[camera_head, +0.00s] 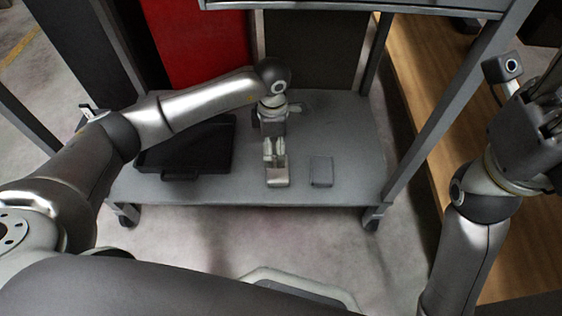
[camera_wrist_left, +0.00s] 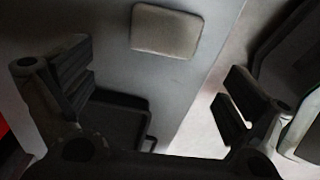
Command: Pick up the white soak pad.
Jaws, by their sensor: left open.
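The white soak pad (camera_head: 277,177) lies flat on the grey shelf near its front edge in the head view. In the left wrist view a pale rounded pad (camera_wrist_left: 166,31), which appears to be the same one, lies near the top. My left gripper (camera_head: 274,152) points down over the shelf, just behind the pad in the head view. Its fingers (camera_wrist_left: 158,92) are spread wide and empty in the wrist view, with bare shelf between them and the pad off to one side. My right gripper (camera_head: 530,130) is at the right edge; its fingertips are not clear.
A grey flat pad or box (camera_head: 321,171) lies close to the right of the soak pad. A black tray (camera_head: 190,148) is on the left, also at lower left in the wrist view (camera_wrist_left: 115,125). Frame posts (camera_head: 408,170) flank the shelf, and another level (camera_head: 365,6) hangs above.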

